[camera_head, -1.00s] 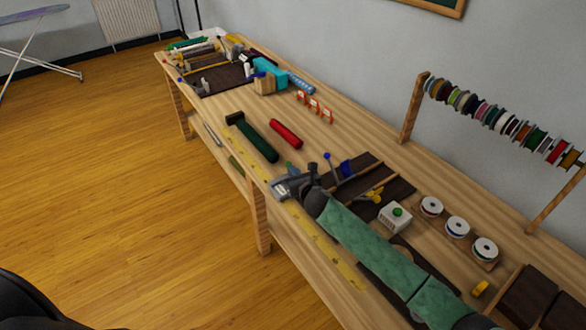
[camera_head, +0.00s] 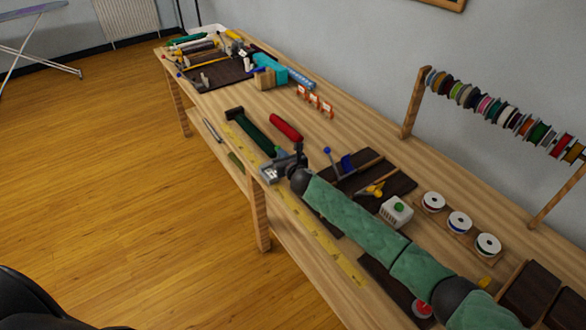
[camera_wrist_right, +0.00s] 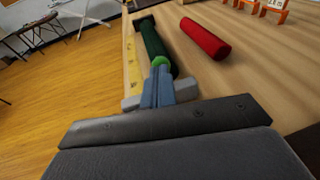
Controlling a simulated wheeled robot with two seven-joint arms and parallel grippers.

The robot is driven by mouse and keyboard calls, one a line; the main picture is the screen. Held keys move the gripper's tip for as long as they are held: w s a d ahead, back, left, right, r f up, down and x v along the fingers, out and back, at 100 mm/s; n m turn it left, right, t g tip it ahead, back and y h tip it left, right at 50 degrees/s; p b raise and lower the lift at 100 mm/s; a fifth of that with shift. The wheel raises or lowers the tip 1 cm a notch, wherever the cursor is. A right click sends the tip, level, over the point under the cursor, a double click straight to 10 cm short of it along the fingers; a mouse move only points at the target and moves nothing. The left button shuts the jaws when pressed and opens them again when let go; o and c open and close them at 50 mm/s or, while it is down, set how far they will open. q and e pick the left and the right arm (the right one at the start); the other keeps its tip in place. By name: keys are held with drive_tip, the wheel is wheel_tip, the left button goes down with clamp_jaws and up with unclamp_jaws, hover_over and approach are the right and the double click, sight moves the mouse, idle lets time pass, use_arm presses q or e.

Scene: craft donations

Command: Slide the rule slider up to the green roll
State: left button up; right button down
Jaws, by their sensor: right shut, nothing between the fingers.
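The dark green roll (camera_head: 256,136) lies along the yellow rule (camera_head: 300,214), its far end at a black crosspiece (camera_head: 234,112). It also shows in the wrist view (camera_wrist_right: 154,46). My right gripper (camera_head: 281,154) is shut and empty at the roll's near end. In the wrist view its blue-grey fingers (camera_wrist_right: 158,84) are together, directly behind a bright green knob (camera_wrist_right: 161,61), apparently the rule slider's. The knob overlaps the roll's near end; I cannot tell whether they touch. The slider's body is mostly hidden by my gripper. My left gripper is not in view.
A red roll (camera_head: 286,127) lies just right of the green roll. Small orange-and-white stands (camera_head: 314,101) are behind it. A dark tool tray (camera_head: 398,184), a white box with a green button (camera_head: 396,211) and spools (camera_head: 459,223) lie beside my right arm.

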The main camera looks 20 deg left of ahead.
sight(276, 148)
drive_tip(key=w+a, duration=0.1)
drive_tip(key=w+a+b, duration=0.1)
drive_tip(key=a, duration=0.1)
drive_tip(key=shift+w+a, duration=0.2)
drive_tip(key=shift+w, duration=0.15)
drive_tip(key=shift+w+a, duration=0.3)
drive_tip(key=shift+a, duration=0.05)
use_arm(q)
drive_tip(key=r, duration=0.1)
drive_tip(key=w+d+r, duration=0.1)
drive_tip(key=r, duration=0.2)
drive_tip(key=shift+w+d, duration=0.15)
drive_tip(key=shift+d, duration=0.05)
